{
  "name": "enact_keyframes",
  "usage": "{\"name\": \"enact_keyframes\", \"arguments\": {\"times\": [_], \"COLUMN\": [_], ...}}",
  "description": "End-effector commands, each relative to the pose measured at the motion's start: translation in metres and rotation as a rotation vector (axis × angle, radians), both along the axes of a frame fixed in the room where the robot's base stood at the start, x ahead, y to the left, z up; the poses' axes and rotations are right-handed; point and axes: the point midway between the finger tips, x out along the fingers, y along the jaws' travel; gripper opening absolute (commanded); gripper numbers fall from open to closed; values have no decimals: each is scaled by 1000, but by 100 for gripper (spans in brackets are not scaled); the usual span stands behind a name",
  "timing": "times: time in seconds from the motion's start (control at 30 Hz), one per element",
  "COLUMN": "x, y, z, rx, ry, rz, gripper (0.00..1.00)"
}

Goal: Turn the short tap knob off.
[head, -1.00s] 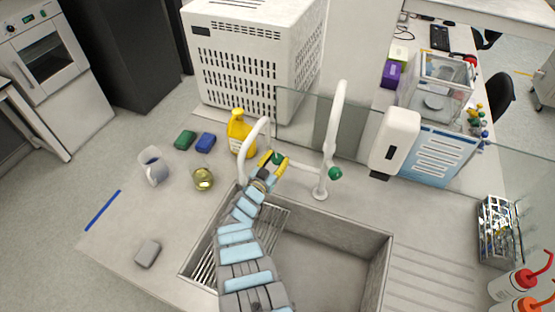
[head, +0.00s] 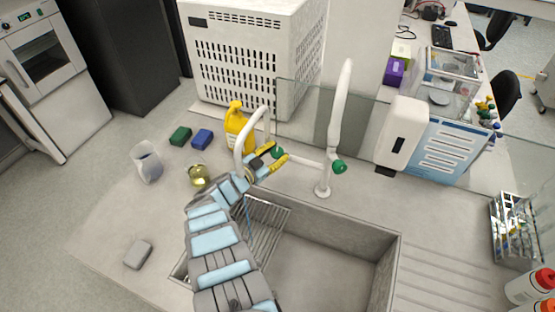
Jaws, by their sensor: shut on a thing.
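The short tap (head: 240,145) is a white curved spout behind the sink's left part. Its green knob (head: 277,152) faces right. My gripper (head: 274,156) has yellow fingertips on either side of this knob and is shut on it. The fingers and wrist cover part of the knob and the tap's base. The tall white tap (head: 335,120) stands to the right, with its own green knob (head: 340,166) apart from my gripper.
A steel sink (head: 345,228) lies in front of the taps. A yellow bottle (head: 235,122), green sponge (head: 180,136), blue sponge (head: 202,138), mug (head: 148,162) and gold-coloured object (head: 198,175) stand left. A white dispenser (head: 402,134) hangs at right.

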Motion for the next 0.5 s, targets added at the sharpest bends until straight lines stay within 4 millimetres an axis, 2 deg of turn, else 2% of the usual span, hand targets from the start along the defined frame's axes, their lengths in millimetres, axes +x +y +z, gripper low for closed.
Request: {"name": "enact_keyframes", "arguments": {"times": [0.03,0.5], "x": [0,0], "y": [1,0], "z": [-7,-1], "rx": [13,66], "ry": [-5,-33], "rz": [-15,-97], "gripper": [8,8]}}
